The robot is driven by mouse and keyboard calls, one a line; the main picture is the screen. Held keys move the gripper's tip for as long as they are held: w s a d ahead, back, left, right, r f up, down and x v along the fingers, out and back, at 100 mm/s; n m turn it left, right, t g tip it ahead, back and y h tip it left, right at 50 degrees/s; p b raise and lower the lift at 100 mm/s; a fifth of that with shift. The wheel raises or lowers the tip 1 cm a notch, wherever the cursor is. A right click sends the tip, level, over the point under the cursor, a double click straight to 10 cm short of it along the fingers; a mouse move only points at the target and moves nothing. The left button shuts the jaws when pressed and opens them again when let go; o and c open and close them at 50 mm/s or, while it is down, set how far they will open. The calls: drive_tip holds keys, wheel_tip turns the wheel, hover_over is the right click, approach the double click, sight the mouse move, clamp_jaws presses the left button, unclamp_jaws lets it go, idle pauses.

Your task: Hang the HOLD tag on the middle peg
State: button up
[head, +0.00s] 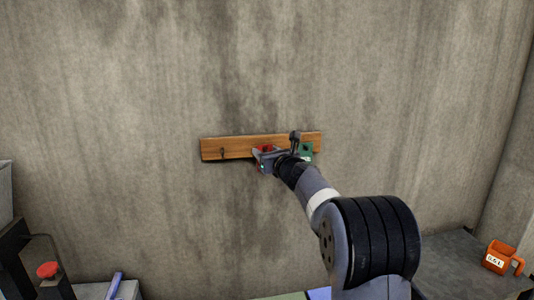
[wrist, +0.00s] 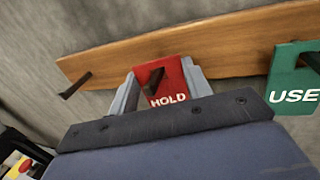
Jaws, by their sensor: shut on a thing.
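The red HOLD tag (wrist: 174,76) is between the two grey fingers of my gripper (wrist: 161,84), which is shut on it at the wooden board (wrist: 225,45). A dark peg, the middle one, shows in front of the tag's face in the wrist view. It seems to pass through the tag, but I cannot tell if the tag's hole rests on it. In the head view my gripper (head: 265,156) covers the board's middle, and only a little red of the tag (head: 267,148) shows.
The left peg (wrist: 75,85) is bare. A green USE tag (wrist: 295,85) hangs on the right peg, close to my gripper's right side; it also shows in the head view (head: 306,150). An orange mug (head: 500,257) stands at the lower right. The wall around the board is clear.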

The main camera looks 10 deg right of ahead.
drive_tip(key=o, duration=1)
drive_tip(key=shift+s, duration=0.1)
drive_tip(key=b+v, duration=0.4)
drive_tip(key=v, duration=0.6)
drive_tip(key=shift+s, duration=0.35)
drive_tip(key=shift+w, duration=0.15)
drive_tip(key=p+x, duration=0.4)
drive_tip(key=x, duration=0.6)
drive_tip(key=shift+w, duration=0.35)
drive_tip(key=shift+s, duration=0.55)
drive_tip(key=shift+r, duration=0.1)
